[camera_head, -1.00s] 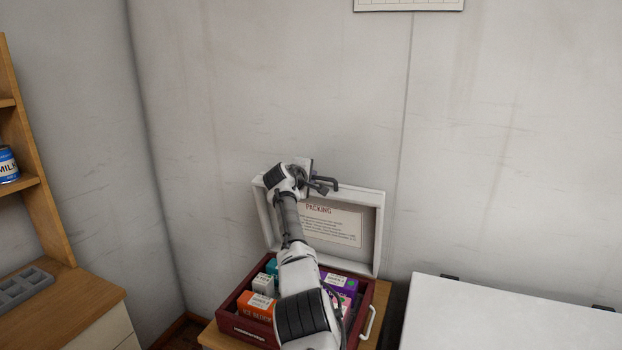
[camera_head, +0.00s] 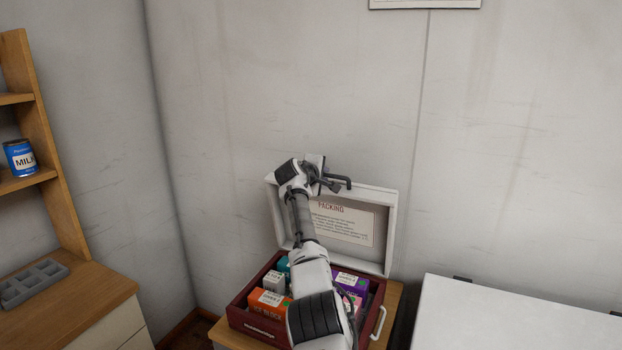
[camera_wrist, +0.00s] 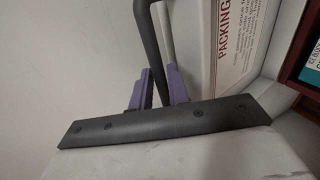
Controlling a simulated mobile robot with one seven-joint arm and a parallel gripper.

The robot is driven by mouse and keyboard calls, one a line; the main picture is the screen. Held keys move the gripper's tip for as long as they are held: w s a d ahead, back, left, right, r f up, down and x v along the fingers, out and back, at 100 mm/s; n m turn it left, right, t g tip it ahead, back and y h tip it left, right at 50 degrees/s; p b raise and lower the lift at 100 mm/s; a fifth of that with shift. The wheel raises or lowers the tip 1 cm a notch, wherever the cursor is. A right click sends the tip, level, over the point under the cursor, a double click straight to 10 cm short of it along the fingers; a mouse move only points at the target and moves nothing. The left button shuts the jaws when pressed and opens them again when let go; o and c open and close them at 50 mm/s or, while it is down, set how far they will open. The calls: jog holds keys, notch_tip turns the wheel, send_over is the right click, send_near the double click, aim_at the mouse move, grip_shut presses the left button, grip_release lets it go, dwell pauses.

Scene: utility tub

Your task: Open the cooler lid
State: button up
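The cooler is a dark red box (camera_head: 243,319) with a white lid (camera_head: 391,229). The lid stands up at the back, with its inner side and a PACKING label (camera_head: 345,222) facing the head camera. My gripper (camera_head: 328,182) is at the lid's top edge, beside the dark lid handle (camera_head: 347,181). In the wrist view, the purple fingers of my gripper (camera_wrist: 161,88) sit on either side of the handle bar (camera_wrist: 148,45) and appear closed on it. The handle's dark mounting plate (camera_wrist: 165,122) lies on the white lid. My arm hides part of the cooler's inside.
Several packs, among them an orange ice block (camera_head: 266,302), lie in the cooler. It stands on a wooden surface (camera_head: 393,300) close to the wall. A white chest (camera_head: 520,315) is at right. A wooden counter (camera_head: 85,305) and shelf with a milk can (camera_head: 21,157) are at left.

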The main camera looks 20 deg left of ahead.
jog(key=b+v, duration=0.5)
jog(key=v, duration=0.8)
jog(key=shift+b, duration=0.35)
